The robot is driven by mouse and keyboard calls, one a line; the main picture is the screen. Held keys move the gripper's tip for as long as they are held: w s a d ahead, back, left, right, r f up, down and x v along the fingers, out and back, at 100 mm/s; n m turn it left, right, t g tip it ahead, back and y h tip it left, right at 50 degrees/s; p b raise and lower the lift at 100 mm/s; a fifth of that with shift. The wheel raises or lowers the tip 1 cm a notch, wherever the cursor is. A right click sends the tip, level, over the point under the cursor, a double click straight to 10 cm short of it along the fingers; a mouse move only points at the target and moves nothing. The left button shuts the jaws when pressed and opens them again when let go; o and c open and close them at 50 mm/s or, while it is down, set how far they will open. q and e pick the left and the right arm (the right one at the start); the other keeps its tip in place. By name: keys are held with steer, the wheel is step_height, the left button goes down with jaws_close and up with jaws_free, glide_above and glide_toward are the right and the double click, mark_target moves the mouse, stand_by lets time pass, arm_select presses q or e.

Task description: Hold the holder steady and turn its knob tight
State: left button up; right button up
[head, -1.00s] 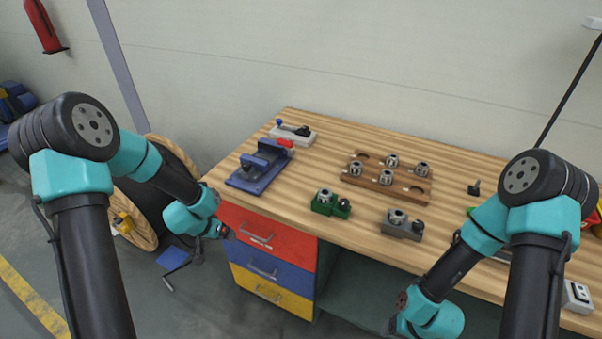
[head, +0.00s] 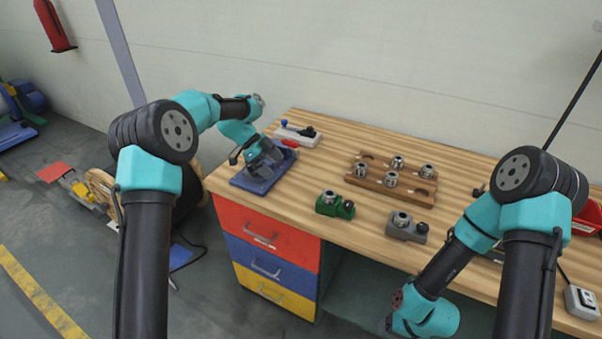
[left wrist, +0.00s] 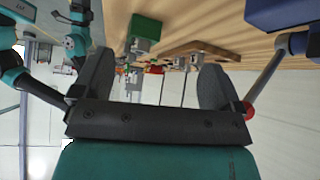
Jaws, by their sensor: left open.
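Two holders stand on the bench: a green one (head: 335,204) with a silver ring on top and a small knob-like part at its right, and a grey one (head: 406,227) of like shape. I cannot tell which is meant. My left gripper (head: 263,163) is at the blue vise-like fixture (head: 245,182), hiding part of it, and is left of both holders. In the left wrist view its jaws (left wrist: 157,88) are apart with nothing between them. A green block (left wrist: 147,27) shows beyond them there. My right arm hangs at the bench's front edge; its gripper is not visible.
A wooden rack (head: 408,190) with several silver collets lies behind the holders. A grey socket box (head: 581,301) is at the right. The bench between the holders and the fixture is clear.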

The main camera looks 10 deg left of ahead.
mark_target(321, 196)
arm_select(q)
steer(key=s+d+f+m+g, duration=0.1)
steer(key=d+m+g, duration=0.1)
steer(key=d, duration=0.7)
steer(key=shift+s+d+f+m+h, duration=0.2)
steer(key=shift+s+m+h, duration=0.1)
steer(key=shift+m, duration=0.2)
steer(key=x, duration=1.1)
steer(key=shift+c, duration=0.3)
steer(key=c, duration=1.3)
steer(key=shift+o, duration=0.2)
